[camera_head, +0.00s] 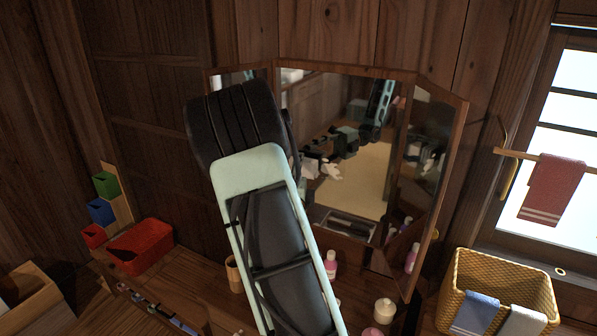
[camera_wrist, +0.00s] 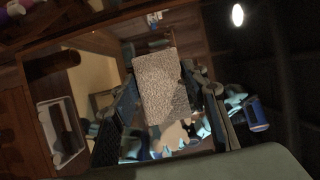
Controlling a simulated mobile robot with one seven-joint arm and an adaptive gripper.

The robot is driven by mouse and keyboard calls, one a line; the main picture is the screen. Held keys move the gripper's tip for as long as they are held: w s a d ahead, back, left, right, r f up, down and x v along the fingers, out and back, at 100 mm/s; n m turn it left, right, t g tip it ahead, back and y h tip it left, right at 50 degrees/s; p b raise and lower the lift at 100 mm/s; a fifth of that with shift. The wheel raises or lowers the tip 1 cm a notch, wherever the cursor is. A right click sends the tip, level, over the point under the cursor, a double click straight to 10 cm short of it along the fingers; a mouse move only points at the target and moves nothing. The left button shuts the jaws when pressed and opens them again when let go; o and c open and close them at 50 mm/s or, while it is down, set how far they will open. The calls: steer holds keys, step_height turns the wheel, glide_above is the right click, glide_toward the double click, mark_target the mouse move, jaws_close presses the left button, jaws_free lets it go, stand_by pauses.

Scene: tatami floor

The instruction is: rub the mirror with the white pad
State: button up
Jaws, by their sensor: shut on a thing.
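The mirror (camera_head: 350,130) is a three-panel wooden-framed mirror standing against the wood wall; its right panel is angled forward. My arm covers most of its left panel in the head view. The mirror's glass (camera_wrist: 85,85) also fills much of the wrist view, with a reflected room in it. My gripper (camera_wrist: 162,98) is shut on the white pad (camera_wrist: 161,75), a pale, rough-textured rectangle between the two dark fingers. The pad faces the mirror; I cannot tell whether it touches the glass. In the head view my gripper and the pad are hidden behind my arm, apart from reflections.
Below the mirror stand a pink bottle (camera_head: 330,264), a white candle-like jar (camera_head: 384,311) and a wooden cup (camera_head: 234,274). A red bin (camera_head: 140,247) is at left. A wicker basket (camera_head: 497,275) with cloths is at right, below a red towel (camera_head: 552,190) on a rail.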

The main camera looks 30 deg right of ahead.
mark_target(317, 172)
steer(key=shift+w+d+b, duration=0.35)
steer(key=shift+d+b, duration=0.1)
steer(key=shift+d, duration=0.15)
steer(key=shift+s+d+f+b, duration=0.1)
steer(key=shift+s+d+b, duration=0.15)
steer(key=shift+s+b, duration=0.25)
steer(key=shift+s+d+f+b, duration=0.1)
steer(key=shift+s+d+b, duration=0.15)
steer(key=shift+s+b, duration=0.2)
steer(key=shift+s+d+r+b, duration=0.2)
steer(key=shift+s+d+b, duration=0.25)
steer(key=shift+s+b, duration=0.2)
steer(key=shift+s+d+f+b, duration=0.15)
steer(key=shift+s+d+b, duration=0.15)
steer(key=shift+s+b, duration=0.2)
steer(key=shift+s+d+r+b, duration=0.1)
steer(key=shift+s+d+b, duration=0.35)
steer(key=shift+s, duration=0.1)
steer(key=shift+s+d+r+b, duration=0.1)
steer(key=shift+s+d+b, duration=0.2)
steer(key=shift+s+b, duration=0.2)
steer(key=shift+s+d+f+b, duration=0.1)
steer(key=shift+s+d+b, duration=0.25)
steer(key=shift+s+b, duration=0.25)
steer(key=shift+s+d+b, duration=0.35)
steer(key=shift+s+b, duration=0.1)
steer(key=shift+s, duration=0.2)
steer(key=shift+s+d+b, duration=0.2)
steer(key=shift+s+b, duration=0.1)
steer(key=shift+s, duration=0.15)
